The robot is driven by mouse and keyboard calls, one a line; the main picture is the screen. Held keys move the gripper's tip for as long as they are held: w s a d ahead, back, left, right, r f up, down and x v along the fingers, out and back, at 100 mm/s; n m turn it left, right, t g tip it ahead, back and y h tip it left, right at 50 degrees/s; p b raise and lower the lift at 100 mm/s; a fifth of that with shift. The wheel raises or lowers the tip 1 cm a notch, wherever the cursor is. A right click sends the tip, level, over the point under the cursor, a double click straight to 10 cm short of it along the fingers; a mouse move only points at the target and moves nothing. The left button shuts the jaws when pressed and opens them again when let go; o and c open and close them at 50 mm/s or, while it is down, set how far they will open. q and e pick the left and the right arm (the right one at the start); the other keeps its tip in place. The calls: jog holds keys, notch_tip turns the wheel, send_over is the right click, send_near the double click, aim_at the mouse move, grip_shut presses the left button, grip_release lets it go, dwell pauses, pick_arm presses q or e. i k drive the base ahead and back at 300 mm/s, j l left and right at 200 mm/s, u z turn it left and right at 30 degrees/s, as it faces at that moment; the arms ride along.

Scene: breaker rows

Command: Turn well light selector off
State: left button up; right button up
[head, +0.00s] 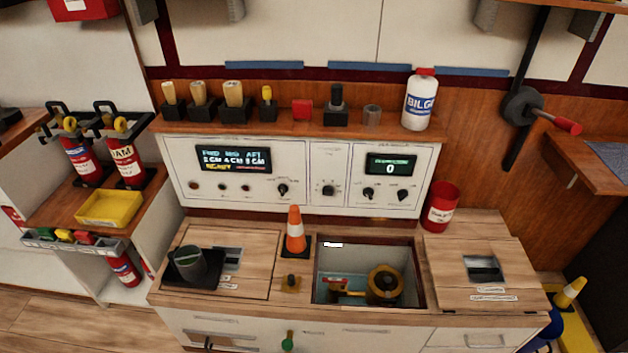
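A white control panel stands at the back of the wooden counter, in three sections. The left section (180,172) has a lit text display (232,159), several small round parts and a black rotary knob (283,190). The narrow middle section has one black knob (328,190). The right section has a display reading 0 (390,165) above two black knobs, a left one (369,193) and a right one (402,195). The labels are too small to read, so I cannot tell which knob is the well light selector or its setting. Neither gripper is in view.
An open well (342,258) in the counter holds a yellow round fitting (384,282). An orange cone (295,230) and a red can (440,206) stand near the panel. A white bottle (420,100) stands on the shelf above. A black cup (190,262) stands at left.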

aim_at(402, 194)
jog(key=i+l+z, duration=0.1)
jog(key=z, duration=1.8)
jog(key=i+j+z, duration=0.1)
jog(key=i, duration=0.25)
